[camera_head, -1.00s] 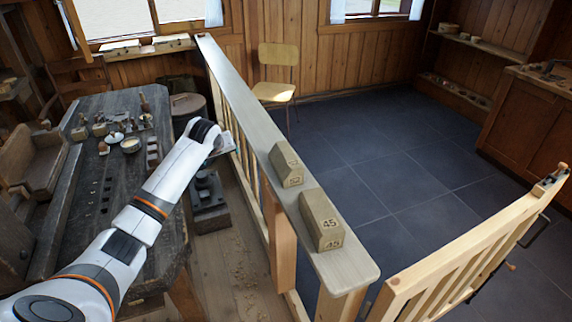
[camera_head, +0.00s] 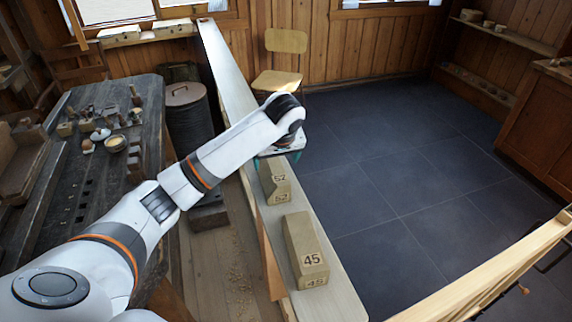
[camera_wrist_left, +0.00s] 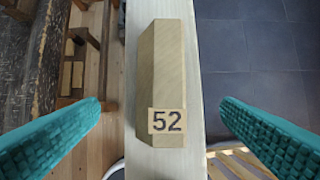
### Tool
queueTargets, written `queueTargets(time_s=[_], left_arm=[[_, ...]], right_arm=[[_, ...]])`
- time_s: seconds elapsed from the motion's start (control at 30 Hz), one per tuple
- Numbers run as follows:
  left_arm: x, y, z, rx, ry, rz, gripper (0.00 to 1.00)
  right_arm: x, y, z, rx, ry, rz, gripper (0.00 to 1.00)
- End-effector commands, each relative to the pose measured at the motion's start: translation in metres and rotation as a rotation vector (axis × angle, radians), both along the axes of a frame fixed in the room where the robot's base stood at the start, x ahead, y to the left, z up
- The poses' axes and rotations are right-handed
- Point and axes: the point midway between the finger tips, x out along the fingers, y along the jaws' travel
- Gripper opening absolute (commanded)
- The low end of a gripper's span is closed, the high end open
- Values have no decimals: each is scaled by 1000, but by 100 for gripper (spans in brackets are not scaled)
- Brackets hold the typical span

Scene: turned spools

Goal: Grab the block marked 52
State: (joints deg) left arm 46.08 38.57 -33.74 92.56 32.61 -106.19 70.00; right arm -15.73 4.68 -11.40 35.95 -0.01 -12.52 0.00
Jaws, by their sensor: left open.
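The block marked 52 (camera_head: 275,184) is a light wooden block with sloped sides, lying on the top rail (camera_head: 323,232) of a wooden railing. In the left wrist view the block (camera_wrist_left: 161,75) lies lengthwise, its number at the near end. My left gripper (camera_head: 279,160) is above the far end of the block and partly covers it in the head view. In the left wrist view its two teal fingers (camera_wrist_left: 161,125) are wide apart, one on each side of the block, with nothing between them touching it. My right gripper is not in view.
A similar block marked 45 (camera_head: 305,250) sits nearer on the same rail. A dark workbench (camera_head: 110,200) with several small turned items stands at left. A chair (camera_head: 283,60) stands behind the rail, and a slatted gate (camera_head: 490,275) is at lower right. Open tiled floor lies right.

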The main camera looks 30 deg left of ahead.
Motion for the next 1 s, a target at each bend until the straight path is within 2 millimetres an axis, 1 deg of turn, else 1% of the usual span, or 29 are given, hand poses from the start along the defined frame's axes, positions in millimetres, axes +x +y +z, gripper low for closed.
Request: queueTargets(time_s=[0.07,0.13,0.3,0.43,0.57,0.7,0.8,0.9,1.0], left_arm=[[1,1,-4,3,1,-4,87],[4,3,-13,4,2,-5,87],[11,12,-41,4,3,-4,87],[15,16,-56,3,0,-5,87],[17,18,-63,3,0,-5,87],[21,23,-79,4,3,-4,87],[25,27,-93,4,2,-3,87],[28,30,-105,3,0,-5,87],[29,31,-110,3,-1,-5,87]], right_arm=[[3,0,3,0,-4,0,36],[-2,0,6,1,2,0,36],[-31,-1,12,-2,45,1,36],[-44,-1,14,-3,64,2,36],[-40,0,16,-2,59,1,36],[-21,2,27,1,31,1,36],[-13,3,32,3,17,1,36],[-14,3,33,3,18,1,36],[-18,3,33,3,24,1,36]])
